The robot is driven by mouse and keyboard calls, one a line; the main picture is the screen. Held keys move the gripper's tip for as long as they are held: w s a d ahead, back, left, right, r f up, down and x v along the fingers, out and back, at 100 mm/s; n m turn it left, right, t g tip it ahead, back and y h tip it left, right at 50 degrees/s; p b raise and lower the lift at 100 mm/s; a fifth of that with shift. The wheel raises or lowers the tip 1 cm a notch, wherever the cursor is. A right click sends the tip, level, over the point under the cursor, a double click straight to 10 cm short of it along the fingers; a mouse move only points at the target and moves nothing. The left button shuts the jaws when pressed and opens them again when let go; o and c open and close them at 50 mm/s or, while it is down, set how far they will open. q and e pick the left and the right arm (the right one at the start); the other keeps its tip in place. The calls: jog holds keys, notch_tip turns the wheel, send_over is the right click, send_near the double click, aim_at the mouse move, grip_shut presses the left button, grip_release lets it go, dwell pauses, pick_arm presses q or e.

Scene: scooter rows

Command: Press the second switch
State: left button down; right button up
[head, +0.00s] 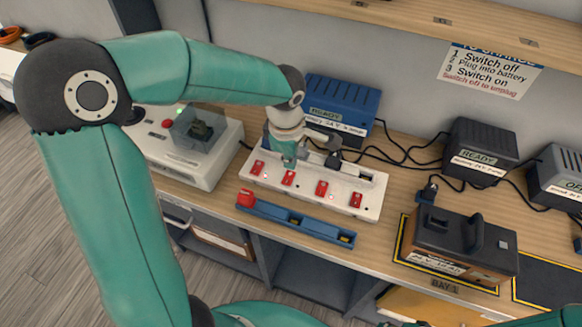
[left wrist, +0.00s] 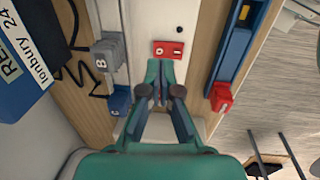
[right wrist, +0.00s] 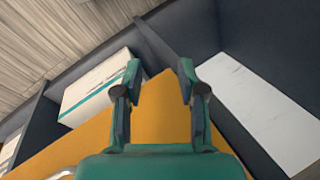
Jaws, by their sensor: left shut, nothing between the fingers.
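A white power strip (head: 340,200) lies on the bench with a row of red switches. The second switch from the left (head: 288,178) is directly below my left gripper (head: 289,160), which points down with its fingers together and empty. In the head view I cannot tell whether the fingertips touch it. In the left wrist view, one red switch (left wrist: 168,50) shows just beyond the closed left fingertips (left wrist: 160,66); the gripper hides part of the strip. My right gripper (right wrist: 156,75) is open and empty, low by the shelves under the bench.
A blue rail (head: 297,220) with a red piece (head: 245,198) lies in front. A white device (head: 190,150) is left, a black battery (head: 460,245) right. An orange surface (right wrist: 165,115) is near the right gripper.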

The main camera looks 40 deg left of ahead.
aim_at(289, 180)
pick_arm(q)
jog(key=shift+w+f, duration=0.15)
jog(key=shift+f, duration=0.95)
jog(key=shift+w+f, duration=0.1)
jog(key=shift+f, duration=0.95)
jog(key=shift+a+f, duration=0.1)
jog(key=shift+f+g, duration=0.1)
jog(key=shift+g, duration=0.2)
jog(key=shift+s, duration=0.25)
jog(key=shift+s+d+b, duration=0.2)
jog(key=shift+s+b, duration=0.1)
jog(key=shift+s, duration=0.15)
jog(key=shift+r, duration=0.25)
